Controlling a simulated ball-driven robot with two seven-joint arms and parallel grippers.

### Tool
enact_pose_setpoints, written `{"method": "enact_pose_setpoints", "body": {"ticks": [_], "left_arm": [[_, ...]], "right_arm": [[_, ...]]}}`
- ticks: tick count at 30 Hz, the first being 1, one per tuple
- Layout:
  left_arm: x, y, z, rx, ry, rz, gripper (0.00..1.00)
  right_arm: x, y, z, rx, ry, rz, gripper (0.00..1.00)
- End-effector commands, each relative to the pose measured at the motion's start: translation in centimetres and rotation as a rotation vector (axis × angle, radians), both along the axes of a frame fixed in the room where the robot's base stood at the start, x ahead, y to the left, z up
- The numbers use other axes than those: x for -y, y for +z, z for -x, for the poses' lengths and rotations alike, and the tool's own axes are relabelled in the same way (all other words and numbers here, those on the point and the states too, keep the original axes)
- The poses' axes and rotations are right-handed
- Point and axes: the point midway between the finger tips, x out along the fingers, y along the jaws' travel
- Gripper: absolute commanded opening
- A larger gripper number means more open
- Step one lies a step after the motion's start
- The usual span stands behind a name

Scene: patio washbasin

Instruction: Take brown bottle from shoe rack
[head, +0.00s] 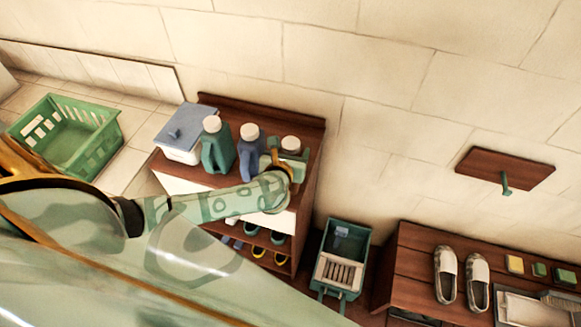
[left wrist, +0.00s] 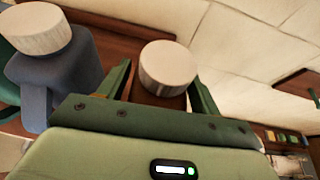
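The brown bottle (left wrist: 160,98) stands on top of the shoe rack (head: 312,150), at the right end of a row of bottles. Its white cap shows in the head view (head: 291,143); its body is mostly hidden there by my gripper. My left gripper (head: 286,160) is at the bottle, with one finger on each side of it in the left wrist view (left wrist: 162,88). The fingers are apart; I see no clear contact with the bottle. My right gripper is not in view.
A blue bottle (head: 249,150) stands close left of the brown one, then a green bottle (head: 217,150) and a lidded box (head: 184,132). Shoes are on the lower shelves. A green basket (head: 95,150) is at the left. A wall lies behind the rack.

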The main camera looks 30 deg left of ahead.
Motion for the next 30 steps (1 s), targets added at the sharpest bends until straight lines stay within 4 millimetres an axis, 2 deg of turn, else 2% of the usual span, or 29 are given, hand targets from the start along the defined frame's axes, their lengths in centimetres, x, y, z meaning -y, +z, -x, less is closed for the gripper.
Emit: {"method": "enact_pose_setpoints", "body": {"ticks": [1,6,7,20,26,30], "left_arm": [[0.0,0.0,0.0,0.000,0.000,0.000,0.49],[0.0,0.0,0.0,0.000,0.000,0.000,0.02],[0.0,0.0,0.0,0.000,0.000,0.000,0.00],[0.0,0.9,-0.1,0.005,0.000,0.001,0.00],[0.1,3.6,-0.1,0.008,-0.001,0.003,0.00],[2.1,6.3,1.4,0.008,-0.002,0.005,0.00]], "right_arm": [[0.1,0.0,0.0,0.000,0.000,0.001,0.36],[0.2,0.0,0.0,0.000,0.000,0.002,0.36],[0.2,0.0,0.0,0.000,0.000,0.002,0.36],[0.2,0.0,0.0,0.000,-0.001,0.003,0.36],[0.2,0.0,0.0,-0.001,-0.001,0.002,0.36],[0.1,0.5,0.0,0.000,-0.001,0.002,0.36]]}}
